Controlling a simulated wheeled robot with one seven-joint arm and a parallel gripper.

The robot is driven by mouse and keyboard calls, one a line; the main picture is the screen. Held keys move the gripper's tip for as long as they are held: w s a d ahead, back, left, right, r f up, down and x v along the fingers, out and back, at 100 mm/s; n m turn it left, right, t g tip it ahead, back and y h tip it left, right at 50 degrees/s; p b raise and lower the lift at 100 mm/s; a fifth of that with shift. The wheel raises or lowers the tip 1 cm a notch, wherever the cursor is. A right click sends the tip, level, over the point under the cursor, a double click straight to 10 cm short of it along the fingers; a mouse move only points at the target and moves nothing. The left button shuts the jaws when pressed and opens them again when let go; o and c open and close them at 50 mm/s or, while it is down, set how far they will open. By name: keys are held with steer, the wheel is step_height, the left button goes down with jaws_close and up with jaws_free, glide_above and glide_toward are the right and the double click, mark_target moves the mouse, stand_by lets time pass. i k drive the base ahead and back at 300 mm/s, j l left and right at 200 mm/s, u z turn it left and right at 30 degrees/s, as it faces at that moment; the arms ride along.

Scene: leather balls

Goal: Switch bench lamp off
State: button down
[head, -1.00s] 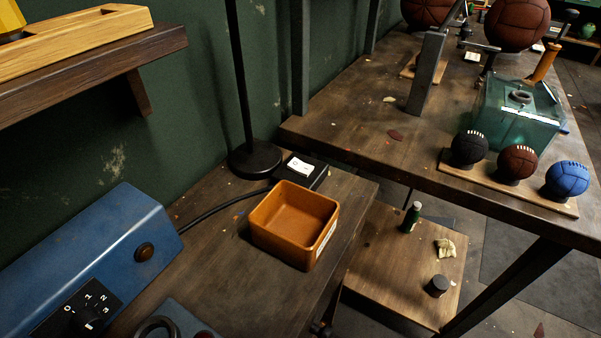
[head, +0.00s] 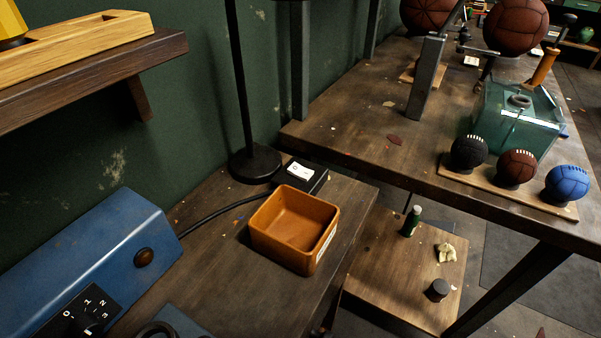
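A lamp stand with a thin black pole (head: 241,80) and a round black base (head: 255,164) stands at the back of the near bench, against the green wall. Its upper end is out of view. A small black box with a white rocker switch (head: 300,172) lies just right of the base; a dark cable runs from near there to the blue machine. I cannot read the switch's position clearly. My gripper is not in view.
An empty orange-brown tray (head: 264,238) stands just in front of the switch box. A blue machine (head: 100,255) with a numbered dial (head: 88,312) fills the lower left. A wooden shelf (head: 90,72) juts out at upper left. Another bench with balls (head: 517,167) is at right.

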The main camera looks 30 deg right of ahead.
mark_target(298, 171)
steer(key=k+l+z, duration=0.65)
steer(key=l, duration=0.3)
